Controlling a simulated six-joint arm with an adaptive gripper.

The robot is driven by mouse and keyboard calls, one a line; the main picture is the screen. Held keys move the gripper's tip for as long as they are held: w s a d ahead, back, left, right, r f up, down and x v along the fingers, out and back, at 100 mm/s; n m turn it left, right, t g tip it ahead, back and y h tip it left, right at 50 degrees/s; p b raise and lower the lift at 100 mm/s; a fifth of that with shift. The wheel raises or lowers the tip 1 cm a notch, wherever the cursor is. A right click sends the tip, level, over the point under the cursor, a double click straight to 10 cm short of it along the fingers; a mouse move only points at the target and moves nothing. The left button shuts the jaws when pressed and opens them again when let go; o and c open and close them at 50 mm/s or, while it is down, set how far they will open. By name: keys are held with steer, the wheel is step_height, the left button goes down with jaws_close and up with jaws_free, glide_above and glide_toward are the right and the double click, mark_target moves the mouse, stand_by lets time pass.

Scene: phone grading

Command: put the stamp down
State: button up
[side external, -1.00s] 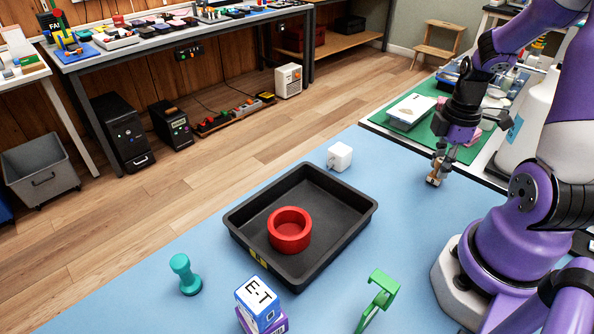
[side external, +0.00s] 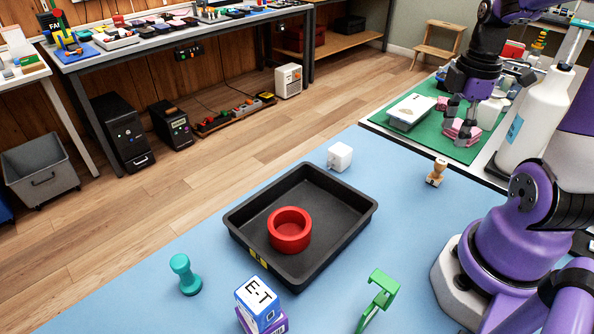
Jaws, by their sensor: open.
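The stamp (side external: 437,172), with a tan wooden handle and a darker base, stands upright on the blue table mat (side external: 405,205) near its right back edge. My gripper (side external: 458,122) is open, above and a little to the right of the stamp, apart from it. Its fingers show against the green mat behind, and nothing shows held between them.
A black tray (side external: 240,212) holding a red ring (side external: 289,230) lies left of the stamp. A white cube-like mug (side external: 340,157) stands behind the tray. A teal piece (side external: 185,274), letter boxes (side external: 257,303) and a green stand (side external: 380,291) are in front. A white bottle (side external: 535,115) stands at right.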

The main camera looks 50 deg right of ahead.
steer(key=w+a+r+m+t, duration=0.2)
steer(key=a+r+m, duration=0.1)
steer(key=a, duration=0.6)
steer(key=w+a+r+m+t, duration=0.2)
steer(key=a+m, duration=0.4)
steer(key=a, duration=0.3)
steer(key=shift+w+r+t, duration=0.2)
steer(key=shift+r+t, duration=0.2)
steer(key=shift+t, duration=0.3)
